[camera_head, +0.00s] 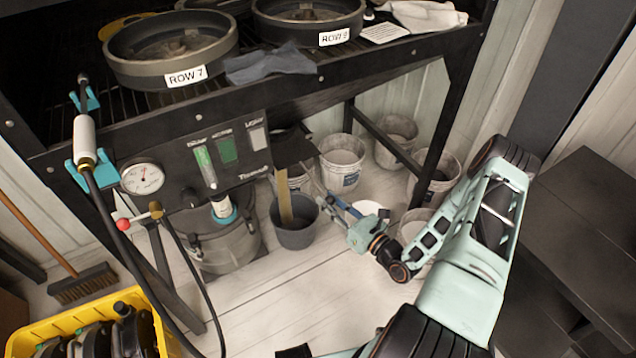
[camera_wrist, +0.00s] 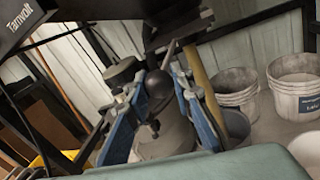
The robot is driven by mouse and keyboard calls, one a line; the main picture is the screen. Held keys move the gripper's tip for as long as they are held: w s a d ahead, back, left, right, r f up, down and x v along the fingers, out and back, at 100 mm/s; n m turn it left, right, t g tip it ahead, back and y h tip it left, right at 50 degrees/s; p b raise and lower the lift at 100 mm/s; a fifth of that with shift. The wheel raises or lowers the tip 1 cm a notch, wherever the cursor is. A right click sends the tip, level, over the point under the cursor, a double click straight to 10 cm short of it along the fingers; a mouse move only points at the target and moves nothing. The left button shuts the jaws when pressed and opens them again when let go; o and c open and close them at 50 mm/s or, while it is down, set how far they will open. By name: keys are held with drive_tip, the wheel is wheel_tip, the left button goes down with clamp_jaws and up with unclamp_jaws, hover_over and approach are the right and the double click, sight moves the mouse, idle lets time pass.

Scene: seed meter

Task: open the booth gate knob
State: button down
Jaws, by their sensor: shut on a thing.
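My gripper (camera_head: 328,203) reaches in under the bench from the right in the head view. In the wrist view, my gripper's blue fingers (camera_wrist: 159,78) stand on either side of a dark round knob (camera_wrist: 157,86) and are shut on it. A thin metal rod (camera_wrist: 169,54) runs up from the knob toward the dark box above. In the head view I cannot make out the knob, which is small or hidden near my fingertips. The dark control panel (camera_head: 228,152), with its labels and green gauge, hangs on the bench front to the left of my gripper.
A dark bucket (camera_head: 293,238) with a wooden stick (camera_head: 285,195) stands close to my fingertips. Pale buckets (camera_head: 342,165) stand behind. The black bench (camera_head: 290,92) overhangs from above. A yellow crate (camera_head: 160,310) lies at lower left. The floor in front is clear.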

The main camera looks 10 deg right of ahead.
drive_tip(key=v, duration=0.3)
drive_tip(key=shift+s+a, duration=0.2)
drive_tip(key=c, duration=1.7)
unclamp_jaws()
drive_tip(key=shift+o, duration=0.2)
wheel_tip(320, 180, up, 10)
